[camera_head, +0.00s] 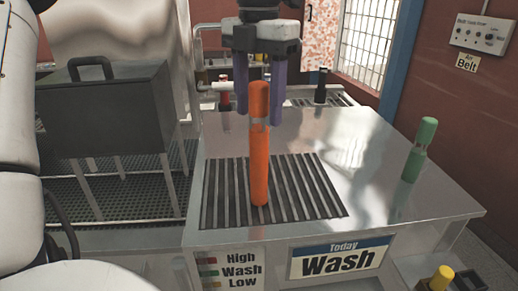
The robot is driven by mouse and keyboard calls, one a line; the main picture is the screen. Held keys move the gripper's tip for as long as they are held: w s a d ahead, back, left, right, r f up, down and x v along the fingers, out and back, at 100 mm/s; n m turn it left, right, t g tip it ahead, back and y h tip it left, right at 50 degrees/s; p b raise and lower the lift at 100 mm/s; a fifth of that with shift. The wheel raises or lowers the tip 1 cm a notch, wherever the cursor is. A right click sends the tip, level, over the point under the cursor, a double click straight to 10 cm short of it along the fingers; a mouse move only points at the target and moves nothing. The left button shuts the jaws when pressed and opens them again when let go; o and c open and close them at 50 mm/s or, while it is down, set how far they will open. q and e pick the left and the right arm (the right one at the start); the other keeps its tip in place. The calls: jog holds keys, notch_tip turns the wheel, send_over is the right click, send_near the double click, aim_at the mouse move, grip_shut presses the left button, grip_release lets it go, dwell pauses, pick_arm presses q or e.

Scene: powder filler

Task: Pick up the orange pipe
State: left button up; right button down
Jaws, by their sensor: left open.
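The orange pipe (259,166) stands upright on the dark slatted grate of the metal table, with a clear band near its upper part. My left gripper (260,106) hangs above the table, pointing down. Its two purple fingers are apart, and the pipe's top shows between them in the picture. I cannot tell whether the fingers touch the pipe or are behind it. My right gripper is not in view.
A green pipe (419,151) stands on the bare right part of the metal table (350,150). A dark lidded box (105,110) is at left. A yellow-topped item (441,279) is at the lower right. A control box (483,34) hangs on the red wall.

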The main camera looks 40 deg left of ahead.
pick_arm(q)
jog(key=shift+f, duration=0.9)
jog(key=c, duration=1.1)
jog(key=shift+r, duration=0.1)
jog(key=shift+w+r, duration=0.1)
